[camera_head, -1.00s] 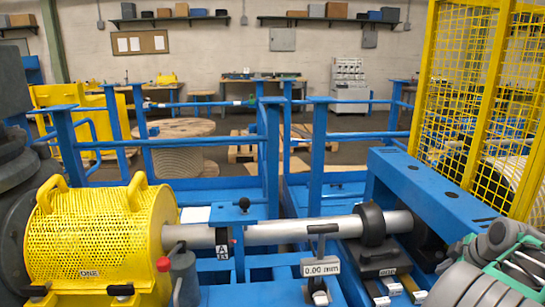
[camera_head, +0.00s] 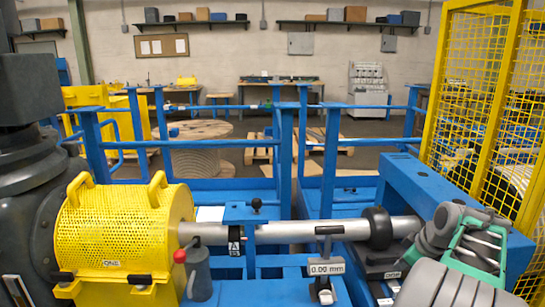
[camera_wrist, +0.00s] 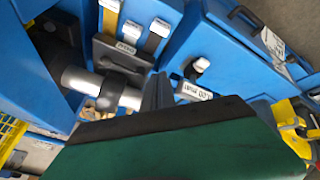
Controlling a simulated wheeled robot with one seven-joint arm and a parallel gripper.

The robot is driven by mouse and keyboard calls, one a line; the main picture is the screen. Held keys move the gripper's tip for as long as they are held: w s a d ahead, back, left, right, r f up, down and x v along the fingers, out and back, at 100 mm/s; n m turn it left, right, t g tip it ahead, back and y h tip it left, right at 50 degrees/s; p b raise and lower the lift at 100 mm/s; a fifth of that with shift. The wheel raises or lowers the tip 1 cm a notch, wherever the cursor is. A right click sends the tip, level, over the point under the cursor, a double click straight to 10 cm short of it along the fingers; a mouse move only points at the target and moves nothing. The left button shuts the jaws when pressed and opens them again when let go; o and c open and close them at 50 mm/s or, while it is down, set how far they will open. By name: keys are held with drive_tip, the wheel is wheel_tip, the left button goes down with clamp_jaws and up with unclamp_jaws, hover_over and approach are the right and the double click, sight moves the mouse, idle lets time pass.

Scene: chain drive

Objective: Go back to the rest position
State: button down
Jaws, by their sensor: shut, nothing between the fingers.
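My gripper (camera_wrist: 158,92) shows in the wrist view as two dark fingers close together, with nothing between them. The dark edge and green surface of its body fill the lower part of that view. The fingers are in front of the steel shaft and its dark collar; I cannot tell the gap. In the head view my grey and green arm is at the lower right, in front of the blue frame. The fingertips are not clear there. The shaft (camera_head: 290,232) lies level with the dark collar (camera_head: 378,228) on it.
A yellow perforated guard (camera_head: 120,232) with handles covers the shaft's left part. A grey can (camera_head: 199,273) and a 0.00 mm readout (camera_head: 326,268) stand in front. Blue rails (camera_head: 205,144) lie behind. A yellow mesh fence (camera_head: 480,100) rises at the right.

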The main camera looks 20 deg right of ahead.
drive_tip(key=w+a+r+m+g+y+p, duration=0.15)
drive_tip(key=w+a, duration=0.25)
drive_tip(key=a, duration=0.8)
drive_tip(key=w+a+r+p, duration=0.3)
drive_tip(key=a, duration=0.9)
drive_tip(key=s+a+p, duration=0.1)
drive_tip(key=s+a, duration=0.2)
drive_tip(key=a, duration=0.3)
drive_tip(key=s+a+f+m+p, duration=0.1)
drive_tip(key=s+a, duration=0.2)
drive_tip(key=a, duration=0.3)
drive_tip(key=s+a+m+g+p, duration=0.1)
drive_tip(key=s+a, duration=0.3)
drive_tip(key=a, duration=0.3)
drive_tip(key=shift+f, duration=0.3)
